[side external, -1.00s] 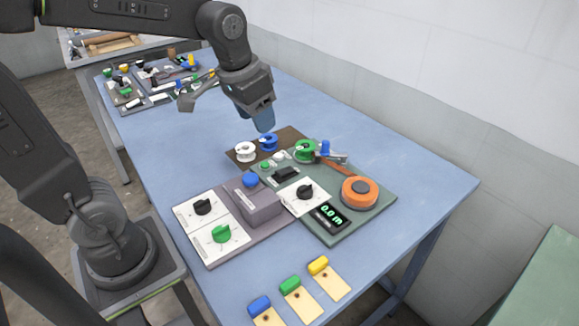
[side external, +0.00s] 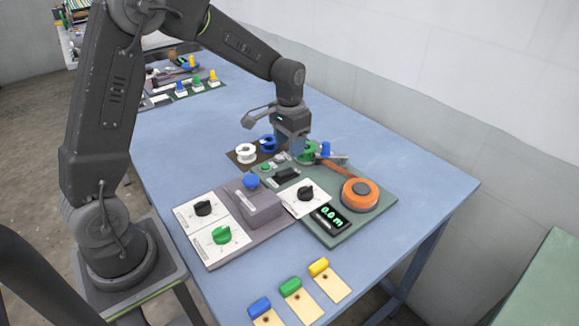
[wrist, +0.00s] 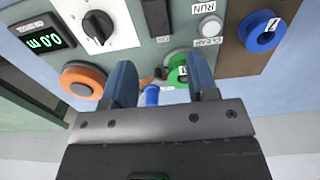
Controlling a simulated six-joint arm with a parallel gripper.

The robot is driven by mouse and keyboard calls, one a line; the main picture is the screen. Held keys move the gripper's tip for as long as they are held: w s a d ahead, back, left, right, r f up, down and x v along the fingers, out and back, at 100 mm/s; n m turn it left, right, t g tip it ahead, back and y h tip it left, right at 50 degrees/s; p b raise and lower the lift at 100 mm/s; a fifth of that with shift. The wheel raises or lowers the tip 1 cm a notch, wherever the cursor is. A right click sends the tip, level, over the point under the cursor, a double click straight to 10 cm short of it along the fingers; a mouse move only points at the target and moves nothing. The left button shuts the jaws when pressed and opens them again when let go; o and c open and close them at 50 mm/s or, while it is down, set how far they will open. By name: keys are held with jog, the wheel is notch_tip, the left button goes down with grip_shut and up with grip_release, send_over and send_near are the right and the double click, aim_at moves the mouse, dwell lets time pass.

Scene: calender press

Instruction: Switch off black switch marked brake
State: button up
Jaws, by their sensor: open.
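A black rocker switch (side external: 286,175) sits on the green-grey panel (side external: 345,231); it also shows at the top of the wrist view (wrist: 157,17). A black rotary knob (side external: 306,193) on a white plate is beside it, and it also shows in the wrist view (wrist: 97,25). No brake label is readable on either. My gripper (wrist: 160,78) is open and empty, its two fingers apart over the green spool (wrist: 176,74) and blue peg (wrist: 152,95). In the side view my gripper (side external: 297,155) hangs above the panel's far end, behind the rocker switch.
An orange reel (side external: 360,194) and a digital display (side external: 329,216) are on the panel's right part. A grey box with a blue button (side external: 251,181) and two knob plates stand left. White (side external: 246,153) and blue spools are behind. Coloured tags lie in front.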

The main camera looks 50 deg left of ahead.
aim_at(289, 171)
notch_tip(289, 171, down, 8)
jog(key=shift+r, duration=0.1)
dwell(0.4)
